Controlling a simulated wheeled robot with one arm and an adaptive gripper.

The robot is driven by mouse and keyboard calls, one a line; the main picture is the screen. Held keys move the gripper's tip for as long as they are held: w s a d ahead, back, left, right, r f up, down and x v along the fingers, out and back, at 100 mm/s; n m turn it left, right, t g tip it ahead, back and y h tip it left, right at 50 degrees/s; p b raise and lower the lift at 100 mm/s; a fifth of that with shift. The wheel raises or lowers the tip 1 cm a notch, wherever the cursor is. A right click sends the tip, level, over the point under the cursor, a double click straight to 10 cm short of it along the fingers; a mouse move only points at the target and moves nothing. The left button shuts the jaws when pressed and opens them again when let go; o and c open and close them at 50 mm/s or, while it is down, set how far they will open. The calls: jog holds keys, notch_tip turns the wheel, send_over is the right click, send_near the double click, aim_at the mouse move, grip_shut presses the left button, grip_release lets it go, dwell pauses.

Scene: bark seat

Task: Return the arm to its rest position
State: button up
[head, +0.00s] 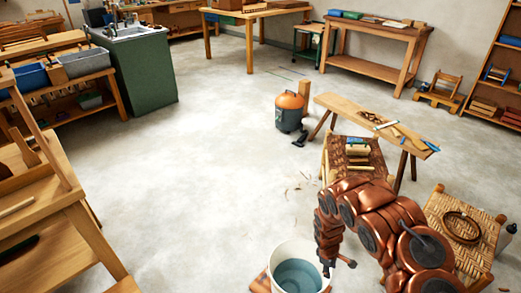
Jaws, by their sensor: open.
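My copper-coloured arm reaches in from the lower right and bends downward. My gripper (328,268) hangs at its end over the right rim of a white bucket (270,254). The gripper looks small and dark here, with its fingers open and no object visible in them. The bucket holds bluish water (297,276). Whether the gripper touches the bucket rim cannot be told from this view.
A dark woven stool (338,150) with pale pieces on it stands behind my arm. A pale woven stool (483,240) holds a dark coil (461,226). A narrow wooden bench (345,106) carries tools. An orange-topped vacuum (289,112) stands beyond. The floor at left centre is clear.

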jog(key=s+d+r+m+g+h+b, duration=0.1)
jog(key=s+d+r+m+b, duration=0.15)
jog(key=d+r, duration=0.45)
jog(key=s+d+r+m+h+b, duration=0.1)
jog(key=d+r+m+b, duration=0.25)
jog(key=r, duration=0.65)
jog(key=s+a+r+m+y+b, duration=0.1)
jog(key=s+a+r+m+b, duration=0.3)
jog(key=s+a+r+b, duration=0.6)
jog(key=s+a+y+b, duration=0.1)
jog(key=s+a, duration=0.2)
jog(key=s, duration=0.3)
jog(key=s+a+r+g+y+b, duration=0.1)
jog(key=s+a, duration=0.2)
jog(key=s, duration=0.4)
jog(key=s+a+y+b, duration=0.1)
jog(key=s+a, duration=0.2)
jog(key=s, duration=0.3)
notch_tip(320, 180, up, 26)
jog(key=s+p, duration=0.1)
jog(key=p, duration=2.3)
jog(key=shift+s+a+m+t, duration=0.2)
jog(key=shift+s+m+t, duration=0.05)
jog(key=shift+m+t, duration=0.15)
